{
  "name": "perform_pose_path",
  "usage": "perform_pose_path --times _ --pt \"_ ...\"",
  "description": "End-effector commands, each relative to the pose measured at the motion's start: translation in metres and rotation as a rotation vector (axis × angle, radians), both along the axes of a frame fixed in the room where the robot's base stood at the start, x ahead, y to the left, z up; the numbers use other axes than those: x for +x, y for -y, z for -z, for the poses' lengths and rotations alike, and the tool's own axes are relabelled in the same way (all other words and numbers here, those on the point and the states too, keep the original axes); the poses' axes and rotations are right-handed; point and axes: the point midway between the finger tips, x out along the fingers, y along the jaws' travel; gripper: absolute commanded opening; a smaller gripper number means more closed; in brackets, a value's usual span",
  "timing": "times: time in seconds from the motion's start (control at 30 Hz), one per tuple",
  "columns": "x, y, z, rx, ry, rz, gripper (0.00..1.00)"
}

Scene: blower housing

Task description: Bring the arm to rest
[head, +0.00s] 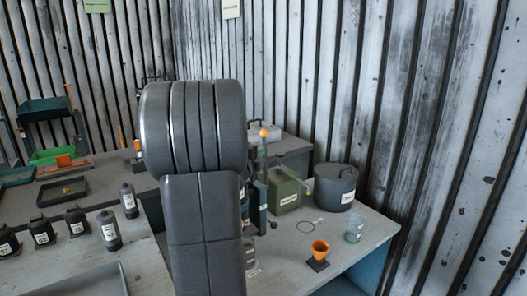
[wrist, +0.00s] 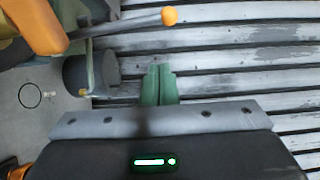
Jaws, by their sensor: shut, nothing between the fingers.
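My gripper (wrist: 158,72) shows in the wrist view as two green fingers pressed together, with nothing between them. It is in the air in front of the slatted wall, apart from any object. In the head view my own grey arm links fill the middle and hide the gripper and part of the bench behind them.
A lever with an orange ball (wrist: 169,16) is near my gripper in the wrist view. Several dark bottles (head: 110,230) stand left.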

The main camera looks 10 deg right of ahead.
Motion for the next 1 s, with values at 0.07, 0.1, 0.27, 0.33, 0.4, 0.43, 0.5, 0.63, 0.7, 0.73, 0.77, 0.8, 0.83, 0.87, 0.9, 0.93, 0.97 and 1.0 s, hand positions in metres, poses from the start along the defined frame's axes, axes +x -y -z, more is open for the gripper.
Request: perform_pose_path --times 0.07,0.1,0.27,0.33,0.4,0.43,0.5,0.63,0.7,0.73,0.77,0.8,0.83,0.87,0.9,0.93,0.97,1.0 --pt "-0.011 -0.008 -0.002 -0.001 0.002 -0.002 0.00" --pt "-0.015 -0.011 -0.002 -0.002 0.001 -0.002 0.00" --pt "-0.025 -0.017 -0.002 -0.001 0.001 0.000 0.00" --pt "-0.027 -0.018 -0.002 0.000 0.000 0.000 0.00" --pt "-0.028 -0.018 -0.002 -0.001 -0.001 0.001 0.00" --pt "-0.028 -0.018 -0.002 -0.001 -0.001 0.001 0.00" --pt "-0.028 -0.018 -0.002 -0.001 -0.001 0.001 0.00" --pt "-0.027 -0.018 -0.002 -0.001 -0.001 0.001 0.00" --pt "-0.026 -0.017 -0.002 -0.001 -0.001 0.001 0.00" --pt "-0.025 -0.016 -0.002 -0.001 -0.001 0.001 0.00" --pt "-0.023 -0.015 -0.002 -0.001 -0.001 0.001 0.00" --pt "-0.020 -0.013 -0.002 -0.001 -0.001 0.002 0.00" --pt "-0.018 -0.011 -0.002 -0.001 -0.001 0.002 0.00" --pt "-0.015 -0.009 -0.001 -0.002 -0.001 0.002 0.00" --pt "-0.009 -0.006 -0.001 -0.002 -0.001 0.002 0.00" --pt "-0.005 -0.003 -0.001 -0.002 0.000 0.003 0.00" --pt "-0.001 0.000 -0.001 -0.002 -0.001 0.003 0.00" --pt "0.005 0.005 0.000 0.000 -0.001 0.003 0.00"
